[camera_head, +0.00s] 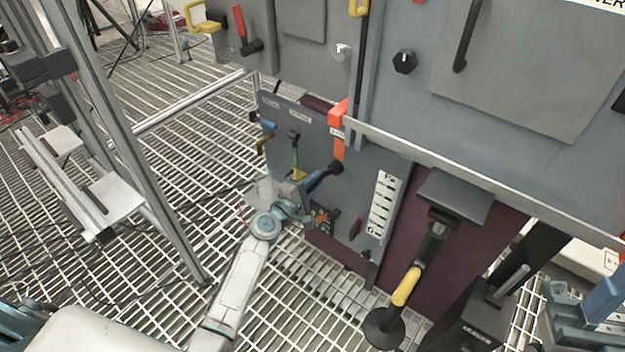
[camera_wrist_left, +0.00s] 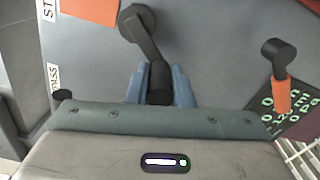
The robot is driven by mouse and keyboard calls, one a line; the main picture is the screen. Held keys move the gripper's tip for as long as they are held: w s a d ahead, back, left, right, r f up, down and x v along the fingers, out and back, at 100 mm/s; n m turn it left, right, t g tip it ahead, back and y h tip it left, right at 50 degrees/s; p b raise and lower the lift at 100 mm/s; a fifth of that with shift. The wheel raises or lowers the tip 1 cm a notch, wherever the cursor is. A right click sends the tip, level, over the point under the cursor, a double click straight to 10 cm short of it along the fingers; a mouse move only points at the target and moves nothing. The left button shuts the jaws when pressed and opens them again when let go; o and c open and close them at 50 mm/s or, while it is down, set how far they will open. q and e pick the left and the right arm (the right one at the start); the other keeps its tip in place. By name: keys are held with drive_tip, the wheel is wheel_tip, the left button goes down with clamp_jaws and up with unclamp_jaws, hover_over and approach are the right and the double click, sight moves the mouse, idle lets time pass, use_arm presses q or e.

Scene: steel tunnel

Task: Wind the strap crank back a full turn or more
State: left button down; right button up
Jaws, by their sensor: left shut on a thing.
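The strap crank is a black crank with a round hub and a bent arm on the grey panel (camera_head: 385,165). In the left wrist view its hub and arm (camera_wrist_left: 141,28) run down to a dark grip between the blue fingers. In the head view the crank (camera_head: 326,174) shows just right of my left gripper (camera_head: 303,190). My left gripper (camera_wrist_left: 160,88) is shut on the crank's grip; the fingers hide part of it. My right gripper (camera_head: 603,300) shows only in part at the lower right edge, away from the crank; its jaws cannot be made out.
An orange part (camera_head: 338,125) is above the crank. A crank with an orange grip (camera_wrist_left: 281,88) is to the right in the wrist view. A black lever with a yellow band (camera_head: 405,288) stands out at the lower right. Open grating floor (camera_head: 185,135) lies left of the panel.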

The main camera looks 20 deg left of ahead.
use_arm(q)
drive_tip(key=shift+d+f, duration=0.1)
drive_tip(key=shift+f, duration=0.1)
idle(0.4)
drive_tip(key=c, duration=1.3)
unclamp_jaws()
drive_tip(key=shift+r, duration=0.1)
drive_tip(key=v, duration=1.1)
